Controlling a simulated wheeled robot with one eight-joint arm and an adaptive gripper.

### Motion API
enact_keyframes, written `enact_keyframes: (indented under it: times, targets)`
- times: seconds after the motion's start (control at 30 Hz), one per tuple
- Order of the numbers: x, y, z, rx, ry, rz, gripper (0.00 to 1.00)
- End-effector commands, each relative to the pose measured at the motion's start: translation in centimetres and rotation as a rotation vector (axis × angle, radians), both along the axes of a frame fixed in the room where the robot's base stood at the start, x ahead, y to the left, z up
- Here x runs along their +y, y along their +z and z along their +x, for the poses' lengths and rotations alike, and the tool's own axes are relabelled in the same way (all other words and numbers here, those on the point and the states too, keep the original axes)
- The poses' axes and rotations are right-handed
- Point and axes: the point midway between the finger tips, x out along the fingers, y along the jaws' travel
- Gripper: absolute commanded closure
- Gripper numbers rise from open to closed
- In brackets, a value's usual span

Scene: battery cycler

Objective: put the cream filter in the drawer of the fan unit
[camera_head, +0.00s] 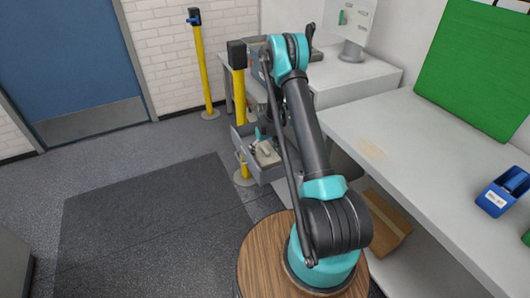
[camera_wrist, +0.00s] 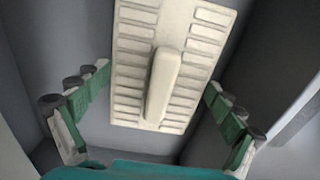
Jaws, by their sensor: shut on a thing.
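The cream filter (camera_wrist: 190,60) is a flat ribbed plate with a raised bar along its middle. It fills the upper middle of the wrist view, slightly tilted. In the head view the filter (camera_head: 265,153) shows as a small pale shape within the outline of the open grey drawer (camera_head: 242,143). Grey drawer walls (camera_wrist: 55,45) surround it in the wrist view. I cannot tell whether the filter touches the drawer floor. My arm hides much of the fan unit.
A yellow post (camera_head: 240,110) stands close to the left of the drawer, and another yellow post (camera_head: 202,70) is farther back. A white bench (camera_head: 420,150) runs along the right, with a blue tape dispenser (camera_head: 502,192). The dark floor mat (camera_head: 140,230) is clear.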

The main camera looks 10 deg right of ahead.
Motion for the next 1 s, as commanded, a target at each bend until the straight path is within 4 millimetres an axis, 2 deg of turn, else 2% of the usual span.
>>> enact_keyframes:
  times: [0.23,0.27,0.3,0.73,0.87,1.0]
  targets:
    - [0.0,-0.2,0.0,0.0,0.0,0.0,0.44]
    - [0.0,-0.2,0.0,0.0,0.0,0.0,0.05]
    - [0.0,-0.2,0.0,0.0,0.0,0.0,0.0]
    - [0.0,0.3,0.0,0.0,0.0,0.0,0.0]
    - [0.0,1.8,0.0,0.0,0.0,0.0,0.0]
    - [0.0,4.4,0.0,0.0,0.0,0.0,0.0]
